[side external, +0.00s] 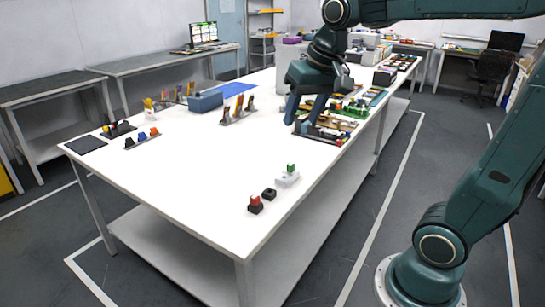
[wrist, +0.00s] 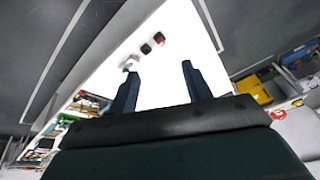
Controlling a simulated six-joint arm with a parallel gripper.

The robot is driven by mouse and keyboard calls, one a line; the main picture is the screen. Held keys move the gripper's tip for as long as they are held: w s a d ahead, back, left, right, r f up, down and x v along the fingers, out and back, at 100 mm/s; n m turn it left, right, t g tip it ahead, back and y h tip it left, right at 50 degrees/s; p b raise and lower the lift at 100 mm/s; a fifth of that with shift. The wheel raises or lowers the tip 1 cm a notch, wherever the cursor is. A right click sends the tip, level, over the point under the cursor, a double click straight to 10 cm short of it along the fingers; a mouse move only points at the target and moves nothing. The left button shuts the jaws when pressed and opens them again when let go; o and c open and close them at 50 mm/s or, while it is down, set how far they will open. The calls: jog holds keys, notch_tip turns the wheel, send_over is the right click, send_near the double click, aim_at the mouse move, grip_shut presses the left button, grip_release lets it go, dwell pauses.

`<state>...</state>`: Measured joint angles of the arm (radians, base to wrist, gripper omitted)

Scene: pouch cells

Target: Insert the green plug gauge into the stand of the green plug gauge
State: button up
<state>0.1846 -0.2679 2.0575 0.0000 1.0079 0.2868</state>
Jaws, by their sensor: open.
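The small green plug gauge (side external: 291,168) stands upright on a white block (side external: 287,180) near the right long edge of the white table. Beside it is a small black block (side external: 268,194) with nothing seen in it, perhaps the green gauge's stand; I cannot tell for sure. The white block (wrist: 130,65) and black block (wrist: 145,49) also show in the wrist view, beyond the left finger. My gripper (wrist: 160,70) is open and empty. In the side view my gripper (side external: 302,112) is above the table, farther back than the green gauge and apart from it.
A red piece on a black base (side external: 255,204) is close to the black block. A board with parts (side external: 322,131) lies near my gripper. A blue-grey box (side external: 205,102) and upright tools in a rack (side external: 238,112) stand farther left. The front middle of the table (side external: 190,185) is clear.

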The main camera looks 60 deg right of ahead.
jog(key=w+d+m+g, duration=0.1)
jog(key=w+d+m, duration=0.2)
jog(key=w+d, duration=0.35)
jog(key=m+g, duration=0.3)
jog(key=m, duration=0.7)
send_over(291, 164)
notch_tip(291, 164, down, 18)
jog(key=shift+w+f+y, duration=0.15)
jog(key=shift+w+y, duration=0.05)
jog(key=shift+y, duration=0.1)
jog(key=shift+f, duration=0.15)
jog(key=shift+f, duration=4.15)
jog(key=shift+s+d+f, duration=0.1)
jog(key=shift+d+f, duration=0.05)
jog(key=shift+f, duration=2.45)
